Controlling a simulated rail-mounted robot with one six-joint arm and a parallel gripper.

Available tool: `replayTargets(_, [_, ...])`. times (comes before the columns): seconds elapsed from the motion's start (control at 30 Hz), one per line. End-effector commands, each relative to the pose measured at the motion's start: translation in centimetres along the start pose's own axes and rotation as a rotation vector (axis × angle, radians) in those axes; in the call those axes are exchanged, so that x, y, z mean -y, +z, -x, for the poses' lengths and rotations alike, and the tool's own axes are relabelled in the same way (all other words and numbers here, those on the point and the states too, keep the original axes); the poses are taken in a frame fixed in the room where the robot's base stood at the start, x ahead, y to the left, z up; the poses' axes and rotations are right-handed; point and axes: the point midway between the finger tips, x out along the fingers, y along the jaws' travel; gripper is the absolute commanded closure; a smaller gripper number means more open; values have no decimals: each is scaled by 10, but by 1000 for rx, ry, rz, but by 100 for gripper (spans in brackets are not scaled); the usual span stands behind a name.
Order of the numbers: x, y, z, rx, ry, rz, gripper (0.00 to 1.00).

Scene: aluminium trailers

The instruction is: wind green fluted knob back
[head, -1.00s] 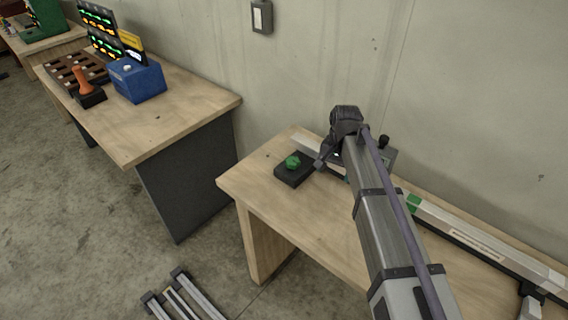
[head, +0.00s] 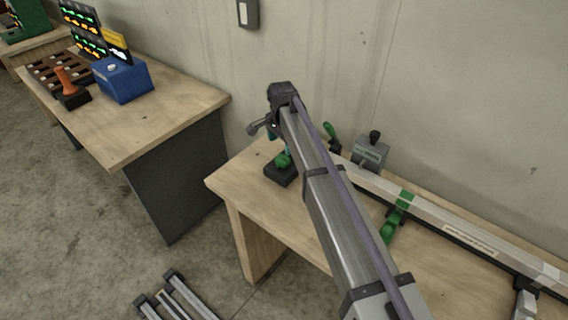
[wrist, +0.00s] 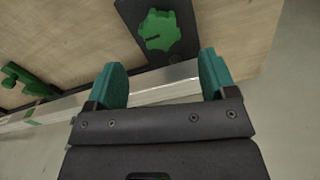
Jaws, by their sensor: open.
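The green fluted knob (head: 283,160) sits on a black base block (head: 280,174) near the left end of the right-hand wooden bench. In the wrist view the knob (wrist: 159,30) shows at top centre on its dark plate (wrist: 190,53). My gripper (wrist: 160,63) is open and empty there, its two teal fingers apart. The knob lies beyond the fingertips, roughly in line with the gap between them. In the head view my gripper (head: 279,142) is close above the knob and partly hidden by my wrist.
A long aluminium beam (head: 440,220) runs along the bench, with a green lever (head: 392,228) and a grey clamp block (head: 369,154). A concrete wall (head: 460,80) stands close behind. A left bench (head: 165,108) carries a blue box (head: 123,80) and an orange-handled device (head: 68,83).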

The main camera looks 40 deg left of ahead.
Motion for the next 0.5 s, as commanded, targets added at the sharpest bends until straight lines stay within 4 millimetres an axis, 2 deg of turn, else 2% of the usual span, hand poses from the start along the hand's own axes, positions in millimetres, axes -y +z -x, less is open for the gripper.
replayTargets(0.03, [0, 0, -25, 0, 0, 0, 22])
replayTargets(0.2, [0, 0, -65, 0, 0, 0, 22])
replayTargets(0.33, [0, 0, -79, 0, 0, 0, 22])
replayTargets(0.5, [0, 0, -78, 0, 0, 1, 22])
